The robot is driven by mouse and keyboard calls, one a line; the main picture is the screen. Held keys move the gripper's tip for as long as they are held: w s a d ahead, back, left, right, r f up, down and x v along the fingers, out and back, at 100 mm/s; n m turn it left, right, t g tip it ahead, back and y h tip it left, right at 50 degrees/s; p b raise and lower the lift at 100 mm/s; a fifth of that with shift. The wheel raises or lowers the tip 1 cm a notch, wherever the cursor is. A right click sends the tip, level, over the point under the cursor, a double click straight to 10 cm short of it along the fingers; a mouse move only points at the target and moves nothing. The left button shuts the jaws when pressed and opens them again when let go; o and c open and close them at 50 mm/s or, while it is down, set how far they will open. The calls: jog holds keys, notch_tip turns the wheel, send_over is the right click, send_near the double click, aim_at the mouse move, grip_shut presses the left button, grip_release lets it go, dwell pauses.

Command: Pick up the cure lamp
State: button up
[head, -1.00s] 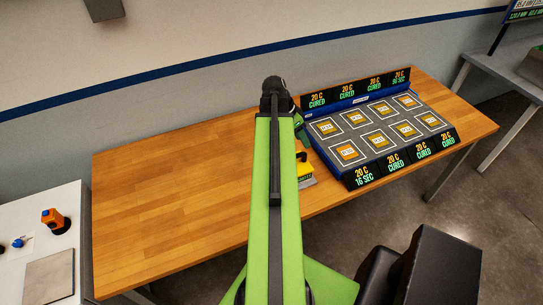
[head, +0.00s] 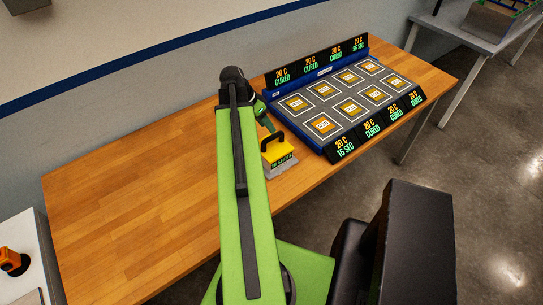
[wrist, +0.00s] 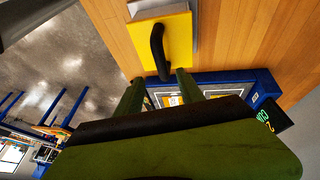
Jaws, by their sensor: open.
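The cure lamp appears to be the yellow block with a black handle and a pale base (head: 279,154), standing on the wooden table just left of the resin bath. In the wrist view the yellow block (wrist: 180,38) is at the top centre, its black handle reaching down toward my fingers. My gripper (head: 264,114) is just behind the lamp in the head view, partly hidden by my arm. In the wrist view my gripper (wrist: 158,86) has its two green fingers apart, with nothing held between them. The handle end is close to the gap; contact cannot be told.
The wooden table (head: 125,190) is clear on the left. A white side table (head: 30,258) carries an orange object (head: 14,261).

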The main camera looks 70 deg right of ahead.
aim_at(273, 137)
jog(key=b+x, duration=0.1)
jog(key=x, duration=0.2)
jog(key=shift+w+a+f, duration=0.1)
jog(key=shift+w, duration=0.1)
jog(key=shift+s+f+b, duration=0.2)
jog(key=shift+f+b, duration=0.05)
jog(key=shift+b, duration=0.15)
jog(key=b+x, duration=0.4)
jog(key=x, duration=0.1)
jog(key=shift+w+f+b, duration=0.1)
jog(key=shift+w+b, duration=0.15)
jog(key=shift+b, duration=0.15)
jog(key=shift+s, duration=0.15)
grip_shut()
